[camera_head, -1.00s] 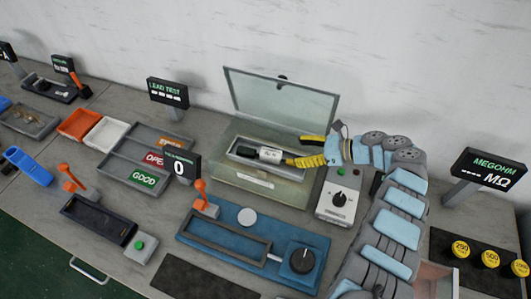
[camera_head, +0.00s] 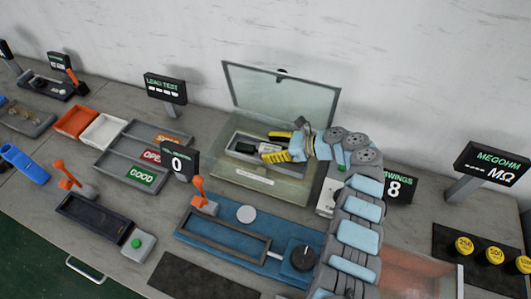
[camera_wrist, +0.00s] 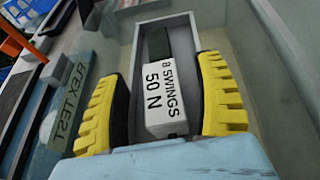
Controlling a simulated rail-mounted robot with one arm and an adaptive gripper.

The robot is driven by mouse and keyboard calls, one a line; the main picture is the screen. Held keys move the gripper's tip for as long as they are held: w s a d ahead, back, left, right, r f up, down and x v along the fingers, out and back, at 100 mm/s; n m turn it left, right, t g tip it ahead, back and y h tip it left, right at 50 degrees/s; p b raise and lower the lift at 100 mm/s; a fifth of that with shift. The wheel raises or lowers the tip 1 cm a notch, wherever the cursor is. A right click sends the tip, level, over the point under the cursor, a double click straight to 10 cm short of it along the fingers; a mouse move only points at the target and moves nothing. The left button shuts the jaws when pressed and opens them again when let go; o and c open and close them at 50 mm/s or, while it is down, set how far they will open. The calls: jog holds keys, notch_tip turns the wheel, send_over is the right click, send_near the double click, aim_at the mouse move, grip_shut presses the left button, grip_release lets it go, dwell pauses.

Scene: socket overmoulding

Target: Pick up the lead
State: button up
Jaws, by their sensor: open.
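The piece that appears to be the lead lies in a grey tray (camera_wrist: 197,38) inside a box with its clear lid raised. It has a dark end (camera_head: 244,147) and a white block (camera_wrist: 166,100) printed "8 SWINGS 50 N". My gripper (camera_head: 267,145) is open over it. In the wrist view its two yellow fingers (camera_wrist: 160,85) stand on either side of the white block, with a gap visible on both sides. In the head view the gripper hides part of the white block. The dark end (camera_wrist: 157,45) points away from my palm.
The raised lid (camera_head: 282,95) stands behind my gripper. A blue fixture (camera_head: 225,237) with an orange lever (camera_head: 199,190) and a dark knob (camera_head: 302,258) is in front. Displays stand around the box, one reading 0 (camera_head: 178,162) and one reading 8 (camera_head: 397,187).

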aim_at(266, 147)
jog(key=shift+x, duration=0.8)
grip_shut()
notch_tip(266, 147, up, 4)
jog(key=shift+d+f+p, duration=0.1)
jog(key=shift+f+p, duration=0.05)
jog(key=shift+p, duration=1.05)
jog(key=shift+s+d+r+p, duration=0.15)
jog(key=shift+s+r+p, duration=0.55)
jog(key=shift+s+r, duration=0.35)
jog(key=s+d+r+p, duration=0.1)
jog(key=s+r+p, duration=0.4)
jog(key=s, duration=0.6)
notch_tip(266, 147, up, 2)
jog(key=shift+s+d+r+p, duration=0.1)
jog(key=shift+s+d+p, duration=0.2)
jog(key=shift+s, duration=0.05)
